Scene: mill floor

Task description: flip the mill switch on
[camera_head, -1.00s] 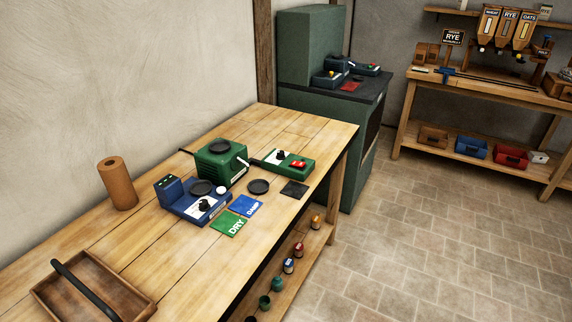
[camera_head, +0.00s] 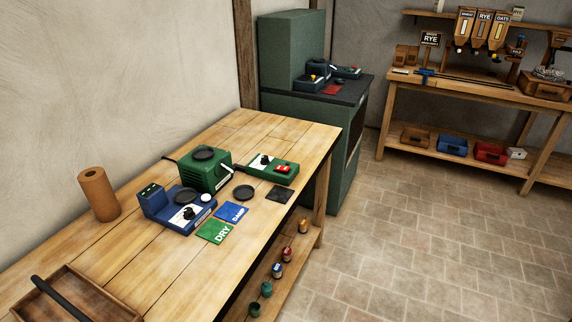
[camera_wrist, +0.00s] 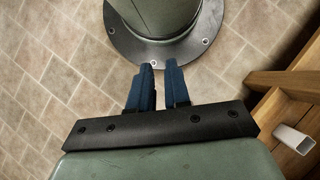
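The green mill (camera_head: 206,170) stands on the wooden workbench with a dark round top and a pale lever on its right side. The switch's position is too small to tell. My gripper (camera_wrist: 158,64) shows only in the wrist view, pointing down over the tiled floor near my own round base. Its two blue fingers are a little apart with nothing between them. It is away from the switch.
Around the mill on the workbench (camera_head: 150,270) are a blue scale-like device (camera_head: 178,212), green DRY (camera_head: 215,231) and blue DAMP (camera_head: 232,212) cards, a dark disc (camera_head: 243,193) and a dark square (camera_head: 279,194). A brown roll (camera_head: 98,195) and wooden tray (camera_head: 85,290) stand left. Tiled floor lies open right.

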